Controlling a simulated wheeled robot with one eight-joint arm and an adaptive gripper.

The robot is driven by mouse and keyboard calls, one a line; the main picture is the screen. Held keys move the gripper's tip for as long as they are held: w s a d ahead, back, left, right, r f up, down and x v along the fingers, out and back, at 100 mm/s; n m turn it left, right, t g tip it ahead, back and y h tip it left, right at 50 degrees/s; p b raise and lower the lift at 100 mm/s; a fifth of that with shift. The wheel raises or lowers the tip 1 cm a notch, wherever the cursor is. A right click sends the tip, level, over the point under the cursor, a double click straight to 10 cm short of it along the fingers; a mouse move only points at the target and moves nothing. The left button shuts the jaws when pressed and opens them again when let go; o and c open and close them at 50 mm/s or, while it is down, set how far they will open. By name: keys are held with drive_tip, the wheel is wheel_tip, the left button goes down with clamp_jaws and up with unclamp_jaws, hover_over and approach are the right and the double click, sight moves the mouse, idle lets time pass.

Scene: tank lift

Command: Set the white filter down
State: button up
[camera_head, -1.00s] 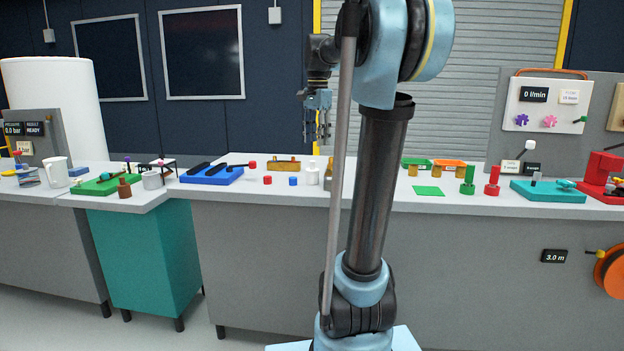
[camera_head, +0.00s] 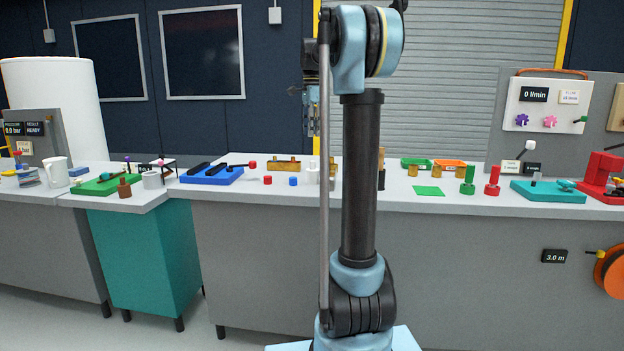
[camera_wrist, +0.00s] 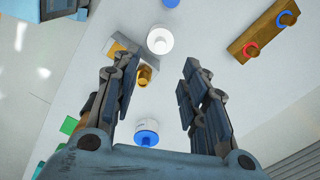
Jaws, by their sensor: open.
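A white cylinder with a narrower top, which fits the white filter (camera_head: 312,174), stands upright on the grey bench. In the wrist view the white filter (camera_wrist: 160,40) is seen from above, beyond my fingertips and apart from them. My gripper (camera_head: 313,125) hangs pointing down, well above the bench.
A wooden block with a brass cylinder (camera_wrist: 145,74) stands close beside the white filter. A wooden rack (camera_head: 284,164) is behind it; red (camera_head: 267,180) and blue (camera_head: 293,181) pieces lie to its left. A green square (camera_head: 429,190) lies right of my arm.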

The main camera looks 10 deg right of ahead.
approach(313, 172)
drive_tip(key=shift+w+f, duration=0.15)
drive_tip(key=shift+w, duration=1)
drive_tip(key=shift+w+d+f, duration=0.1)
drive_tip(key=shift+d+f, duration=0.05)
drive_tip(key=shift+f, duration=2.45)
clamp_jaws()
